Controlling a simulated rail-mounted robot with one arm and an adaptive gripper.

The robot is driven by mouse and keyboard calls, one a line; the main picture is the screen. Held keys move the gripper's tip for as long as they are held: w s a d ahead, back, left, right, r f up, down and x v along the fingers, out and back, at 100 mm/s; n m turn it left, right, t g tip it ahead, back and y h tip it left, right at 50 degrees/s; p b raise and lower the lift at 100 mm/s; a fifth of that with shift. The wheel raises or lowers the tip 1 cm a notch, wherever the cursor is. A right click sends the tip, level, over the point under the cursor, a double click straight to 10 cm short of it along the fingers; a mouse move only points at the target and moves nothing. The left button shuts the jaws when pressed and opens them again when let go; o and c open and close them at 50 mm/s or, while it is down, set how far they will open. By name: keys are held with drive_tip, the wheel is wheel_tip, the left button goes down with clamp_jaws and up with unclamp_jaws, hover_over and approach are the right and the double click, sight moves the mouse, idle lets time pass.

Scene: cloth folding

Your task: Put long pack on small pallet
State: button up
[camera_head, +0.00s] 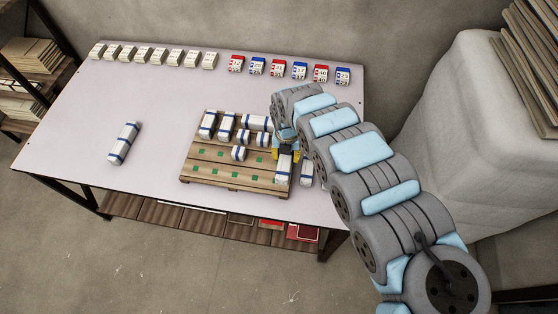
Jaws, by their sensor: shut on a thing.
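The small pallet (215,178) is a wooden slatted board with green squares, lying on the table. Several white packs with blue bands stand on its back half, among them a long pack (208,124) at the left. My gripper (285,158) is over the pallet's right side, shut on a white pack (284,170) at the right front corner. I cannot tell whether this pack touches the pallet. Another white pack (307,172) is just right of it, by the pallet's edge. One more long pack (124,143) lies alone on the left of the table. My arm hides the pallet's back right corner.
The white table (150,90) has a row of white boxes (155,56) and red and blue numbered boxes (277,68) along its back edge. A grey covered stack (460,130) stands to the right. The table's left and middle are mostly clear.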

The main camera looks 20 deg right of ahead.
drive_tip(key=shift+w+a+f+b, duration=0.2)
drive_tip(key=shift+w+f+b, duration=0.1)
drive_tip(key=shift+w+f, duration=0.35)
drive_tip(key=shift+w+a+f+b, duration=0.2)
drive_tip(key=shift+w+f, duration=0.25)
drive_tip(key=shift+f, duration=0.35)
drive_tip(key=shift+w+a+f+b, duration=0.15)
drive_tip(key=shift+w+f+b, duration=0.2)
drive_tip(key=shift+w+f, duration=0.3)
drive_tip(key=shift+d+f+b, duration=0.1)
drive_tip(key=shift+f+b, duration=0.2)
drive_tip(key=shift+f, duration=1.25)
drive_tip(key=shift+f, duration=0.15)
drive_tip(key=o, duration=1.2)
